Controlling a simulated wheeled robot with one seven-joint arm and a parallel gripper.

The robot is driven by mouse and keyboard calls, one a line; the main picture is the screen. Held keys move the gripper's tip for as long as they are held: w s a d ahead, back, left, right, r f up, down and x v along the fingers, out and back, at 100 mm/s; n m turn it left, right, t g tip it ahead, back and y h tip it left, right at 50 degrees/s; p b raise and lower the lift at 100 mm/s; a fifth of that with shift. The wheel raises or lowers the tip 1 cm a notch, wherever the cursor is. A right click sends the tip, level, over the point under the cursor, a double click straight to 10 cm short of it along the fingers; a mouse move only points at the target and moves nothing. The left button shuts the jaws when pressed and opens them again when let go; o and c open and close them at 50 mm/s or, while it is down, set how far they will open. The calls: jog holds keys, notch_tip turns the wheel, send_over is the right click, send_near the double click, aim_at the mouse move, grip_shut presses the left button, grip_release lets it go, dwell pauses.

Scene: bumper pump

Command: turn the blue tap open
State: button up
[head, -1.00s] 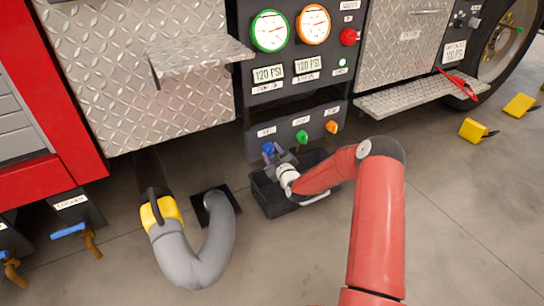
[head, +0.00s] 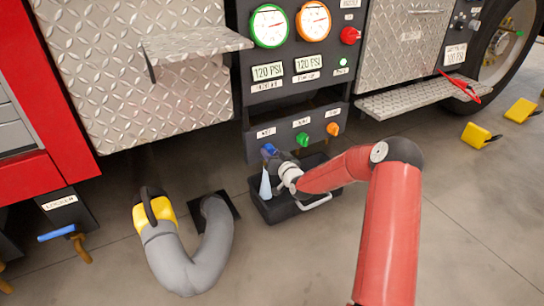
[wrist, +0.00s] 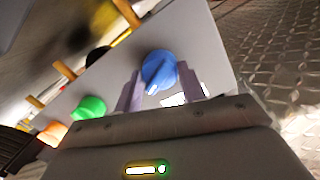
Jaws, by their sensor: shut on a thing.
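The blue tap (head: 269,149) is at the left end of the row of taps on the dark panel (head: 257,142). My gripper (head: 275,160) reaches it from the front right and is shut on it. In the wrist view the blue tap (wrist: 158,68) sits between the two fingers of my gripper (wrist: 160,74), and its pointer slants down and left. A pale blue stream (head: 265,184) shows below the tap, above the black tray. My gripper covers part of the tap in the head view.
The green tap (head: 302,139) and orange tap (head: 333,129) are close to the right. The black tray (head: 272,213) stands below. A grey hose (head: 180,262) with a yellow coupling lies left. Gauges and a metal step (head: 195,45) are above.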

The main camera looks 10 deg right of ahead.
jog(key=m, duration=0.4)
jog(key=shift+y, duration=0.3)
jog(key=shift+m, duration=0.3)
jog(key=o, duration=1)
jog(key=shift+c, duration=0.2)
jog(key=p+v, duration=0.1)
jog(key=v, duration=0.6)
jog(key=shift+s+d, duration=0.2)
jog(key=shift+s, duration=0.15)
